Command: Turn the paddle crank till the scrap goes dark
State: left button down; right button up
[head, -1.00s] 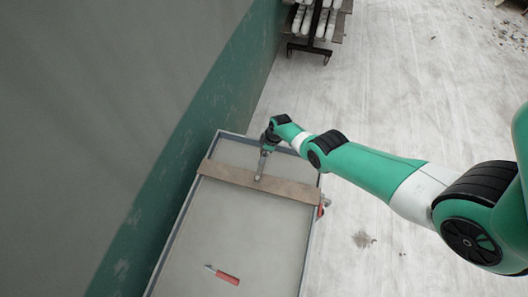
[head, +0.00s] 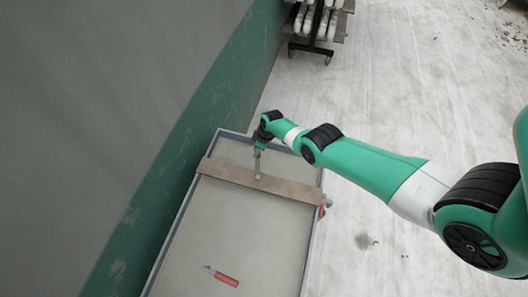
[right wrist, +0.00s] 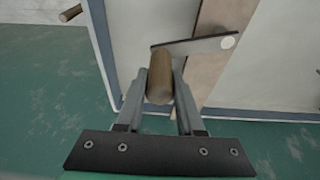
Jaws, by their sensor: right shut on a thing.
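My right gripper (head: 258,157) is shut on the crank's wooden handle (right wrist: 160,76), which stands between its fingers in the right wrist view. The crank's flat metal arm (right wrist: 195,45) runs from the handle to a pale round pivot (right wrist: 228,42) on a brown plank (head: 225,174). The plank lies across a grey rectangular tub (head: 304,250). In the head view the pivot (head: 258,177) is just below my gripper. The tub's inside looks an even pale grey; I cannot make out separate scrap or the paddle. My left gripper is not in view.
A red-handled tool (head: 226,279) lies over the tub's lower part. A red fitting (head: 321,211) sticks out at the tub's right side. A green and grey wall (head: 150,200) runs close along the left. A rack (head: 316,40) stands behind; the floor at right is open.

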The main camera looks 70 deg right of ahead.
jog(key=shift+w+a+f, duration=0.15)
jog(key=shift+w+a, duration=0.05)
jog(key=shift+w, duration=0.2)
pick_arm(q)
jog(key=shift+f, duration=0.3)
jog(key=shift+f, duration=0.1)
pick_arm(e)
jog(key=shift+w+a, duration=0.1)
